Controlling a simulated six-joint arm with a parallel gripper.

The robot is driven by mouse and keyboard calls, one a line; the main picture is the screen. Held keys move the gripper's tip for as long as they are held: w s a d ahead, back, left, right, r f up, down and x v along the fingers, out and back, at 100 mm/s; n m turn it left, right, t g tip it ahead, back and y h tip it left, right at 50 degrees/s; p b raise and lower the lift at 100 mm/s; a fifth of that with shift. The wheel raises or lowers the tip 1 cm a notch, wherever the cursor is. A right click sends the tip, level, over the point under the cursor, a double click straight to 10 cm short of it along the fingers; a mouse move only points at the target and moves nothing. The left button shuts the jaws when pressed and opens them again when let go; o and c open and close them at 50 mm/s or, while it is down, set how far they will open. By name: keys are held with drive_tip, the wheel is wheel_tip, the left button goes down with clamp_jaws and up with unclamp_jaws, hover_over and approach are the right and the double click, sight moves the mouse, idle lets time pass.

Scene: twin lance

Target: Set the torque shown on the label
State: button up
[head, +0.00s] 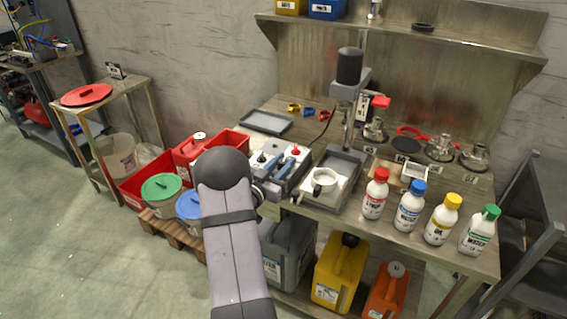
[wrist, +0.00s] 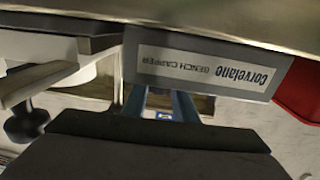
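The grey control box (head: 293,181) of the bench capper sits on the steel bench, with a red knob (head: 295,149) and a dark knob (head: 261,157) on top. In the wrist view its front (wrist: 205,62) fills the upper middle, with an upside-down plate reading "Corvelano BENCH CAPPER". My gripper (head: 280,167) is at the box top; its two blue fingers (wrist: 162,103) are apart. Their tips are hidden behind the box in the wrist view, and I see nothing held. The torque dial and its value cannot be read.
The capper press (head: 349,68) stands behind the box. Several capped bottles (head: 409,207) line the front right edge. A grey tray (head: 264,122) lies behind; red bins (head: 150,183) stand left.

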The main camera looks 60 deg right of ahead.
drive_tip(key=m+g+b, duration=0.1)
drive_tip(key=m+g, duration=0.1)
drive_tip(key=g, duration=0.2)
drive_tip(key=shift+w+m+y, duration=0.1)
drive_tip(key=shift+m+y, duration=0.2)
drive_tip(key=shift+m, duration=0.1)
drive_tip(key=shift+r+m+g+y+b, duration=0.1)
drive_tip(key=shift+m+g+y+b, duration=0.1)
drive_tip(key=shift+m+g+y, duration=0.45)
drive_tip(key=shift+m+g+y+b, duration=0.1)
drive_tip(key=shift+m+g+b, duration=0.2)
drive_tip(key=shift+g, duration=0.65)
drive_tip(key=o, duration=1)
drive_tip(key=shift+o, duration=0.2)
